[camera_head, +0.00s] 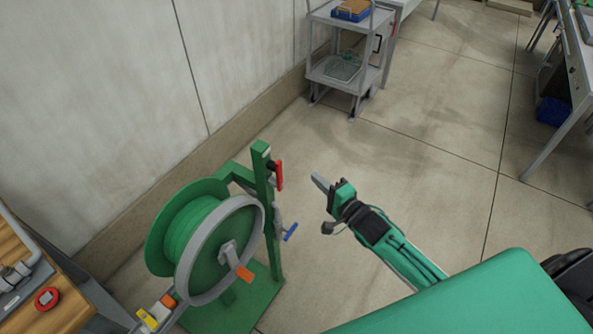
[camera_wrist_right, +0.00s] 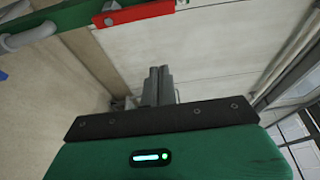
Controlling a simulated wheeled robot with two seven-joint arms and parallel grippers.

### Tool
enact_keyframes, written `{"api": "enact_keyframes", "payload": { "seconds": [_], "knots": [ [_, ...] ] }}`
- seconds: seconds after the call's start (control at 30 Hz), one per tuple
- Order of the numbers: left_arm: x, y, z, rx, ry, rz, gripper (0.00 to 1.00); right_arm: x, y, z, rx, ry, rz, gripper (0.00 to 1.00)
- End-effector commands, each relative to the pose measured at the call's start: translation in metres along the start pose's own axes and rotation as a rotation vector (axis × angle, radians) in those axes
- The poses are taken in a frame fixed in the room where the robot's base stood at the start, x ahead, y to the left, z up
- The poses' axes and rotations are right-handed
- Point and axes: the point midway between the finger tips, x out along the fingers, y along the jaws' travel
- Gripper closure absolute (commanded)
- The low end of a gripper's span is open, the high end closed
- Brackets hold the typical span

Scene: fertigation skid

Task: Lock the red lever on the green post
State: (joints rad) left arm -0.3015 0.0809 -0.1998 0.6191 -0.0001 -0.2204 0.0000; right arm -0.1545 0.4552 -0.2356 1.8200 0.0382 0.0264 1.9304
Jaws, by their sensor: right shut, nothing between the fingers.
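The green post (camera_head: 267,215) stands upright on a green base beside a hose reel. The red lever (camera_head: 279,175) sits near the top of the post, on its right side, and hangs roughly along the post. In the right wrist view the red lever (camera_wrist_right: 140,15) lies across the top edge, in front of the green post (camera_wrist_right: 62,22). My right gripper (camera_head: 319,181) is to the right of the lever, a short gap apart and not touching it. Its fingers (camera_wrist_right: 158,82) are together and empty. My left gripper does not show.
The green reel (camera_head: 185,235) with its grey rim and orange handle (camera_head: 244,273) stands left of the post. A blue-handled valve (camera_head: 290,232) sits lower on the post. A wooden bench (camera_head: 15,262) is at the left, a grey cart (camera_head: 345,70) at the back.

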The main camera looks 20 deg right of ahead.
Motion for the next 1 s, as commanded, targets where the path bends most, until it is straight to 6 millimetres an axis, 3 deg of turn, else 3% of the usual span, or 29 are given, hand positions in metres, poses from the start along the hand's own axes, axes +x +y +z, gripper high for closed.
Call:
{"api": "enact_keyframes", "payload": {
  "seconds": [0.17, 0.67, 0.8, 1.0],
  "knots": [
    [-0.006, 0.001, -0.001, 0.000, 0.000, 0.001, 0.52, 0.017, -0.003, -0.001, 0.000, 0.001, -0.002, 1.00],
    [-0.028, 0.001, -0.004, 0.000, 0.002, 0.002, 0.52, 0.103, -0.003, 0.000, 0.000, 0.000, -0.001, 1.00],
    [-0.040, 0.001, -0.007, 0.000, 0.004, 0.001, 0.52, 0.090, -0.003, 0.023, 0.003, 0.000, 0.001, 1.00],
    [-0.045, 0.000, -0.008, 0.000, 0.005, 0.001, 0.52, 0.086, -0.001, 0.036, 0.001, 0.000, 0.000, 1.00]
  ]
}}
